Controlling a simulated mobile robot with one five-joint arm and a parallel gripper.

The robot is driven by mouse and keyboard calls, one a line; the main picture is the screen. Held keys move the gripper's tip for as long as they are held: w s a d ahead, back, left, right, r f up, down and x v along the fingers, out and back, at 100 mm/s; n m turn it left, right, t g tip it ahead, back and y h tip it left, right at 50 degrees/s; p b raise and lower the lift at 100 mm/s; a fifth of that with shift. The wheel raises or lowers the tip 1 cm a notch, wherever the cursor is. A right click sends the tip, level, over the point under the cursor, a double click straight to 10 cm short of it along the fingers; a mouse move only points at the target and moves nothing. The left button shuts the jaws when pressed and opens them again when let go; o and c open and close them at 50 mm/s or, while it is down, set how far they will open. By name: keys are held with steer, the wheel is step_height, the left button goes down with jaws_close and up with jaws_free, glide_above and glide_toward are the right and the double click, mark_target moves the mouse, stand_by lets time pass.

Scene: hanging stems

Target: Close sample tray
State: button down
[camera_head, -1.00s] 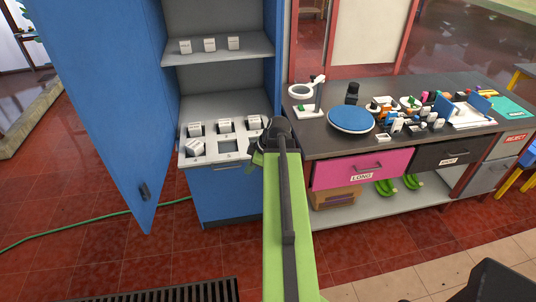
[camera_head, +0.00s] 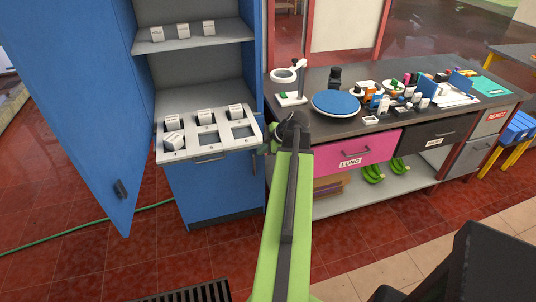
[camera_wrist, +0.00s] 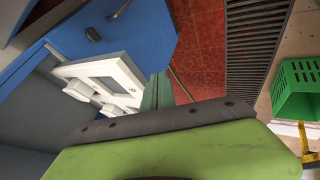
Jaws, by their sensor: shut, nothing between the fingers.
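The sample tray (camera_head: 185,156) is a pale tray with square compartments at the front of the blue cabinet, and it stands out past the cabinet's front. Its back row holds white blocks, and one white block (camera_head: 173,139) sits tilted at front left. The front middle and front right compartments are empty. A grey handle (camera_head: 210,160) is on its front edge. The tray also shows in the wrist view (camera_wrist: 125,72). My gripper (camera_wrist: 158,90) is shut and empty, beside the tray. In the head view my arm largely hides it, just right of the tray.
The blue cabinet door (camera_head: 85,110) hangs open at left. A shelf (camera_head: 195,45) above holds white blocks. A dark bench (camera_head: 340,130) at right carries a blue disc, a magnifier lamp and small parts. A floor grate (camera_wrist: 255,50) and green crate (camera_wrist: 298,88) show in the wrist view.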

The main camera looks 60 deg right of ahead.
mark_target(258, 145)
steer(key=shift+w+d+f, duration=0.25)
steer(key=shift+w+d, duration=0.4)
steer(key=shift+w, duration=0.3)
steer(key=shift+w+d+f, duration=0.2)
steer(key=shift+w+d, duration=0.45)
steer(key=shift+w, duration=0.3)
steer(key=shift+a, duration=0.1)
steer(key=w+d, duration=0.5)
steer(key=w, duration=0.1)
steer(key=w+d, duration=0.5)
steer(key=w, duration=0.1)
steer(key=w+d, duration=0.5)
steer(key=w, duration=0.1)
steer(key=shift+w+d, duration=0.25)
steer(key=shift+d, duration=0.05)
